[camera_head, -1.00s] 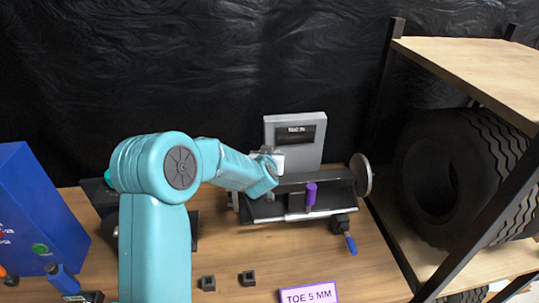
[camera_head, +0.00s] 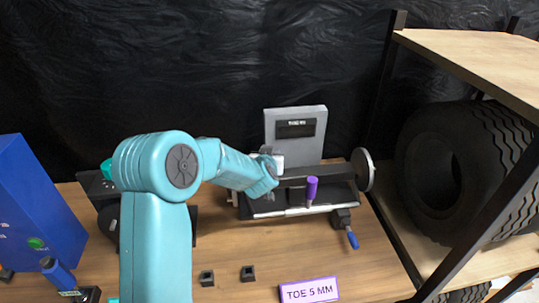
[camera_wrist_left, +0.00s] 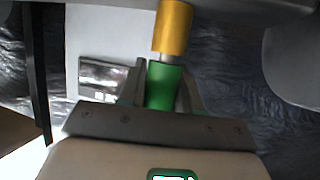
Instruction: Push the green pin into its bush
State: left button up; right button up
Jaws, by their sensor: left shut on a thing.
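In the left wrist view the green pin (camera_wrist_left: 163,86) stands between the fingers of my left gripper (camera_wrist_left: 160,90), which is shut on it. A short silver shank shows between the green part and a yellow-gold cylinder (camera_wrist_left: 173,26), which looks like the bush. The shank's far end is hidden in or behind the cylinder, and I cannot tell how deep it sits. In the head view my left gripper (camera_head: 270,172) is at the left end of the dark bar of the bench fixture (camera_head: 320,174); the green pin is hidden there. My right gripper is not in view.
A purple pin (camera_head: 311,188) stands on the fixture, with a blue-handled clamp (camera_head: 350,238) at its right. A grey display unit (camera_head: 295,140) is behind. A blue box (camera_head: 35,210) is at left, a tyre rack (camera_head: 465,42) at right. Two small black blocks and a "TOE 5 MM" sign (camera_head: 309,291) lie in front.

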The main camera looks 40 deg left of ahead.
pick_arm(q)
jog(key=shift+f, duration=0.25)
jog(key=o, duration=1.1)
jog(key=v, duration=1.6)
jog(key=shift+s+d+r, duration=0.1)
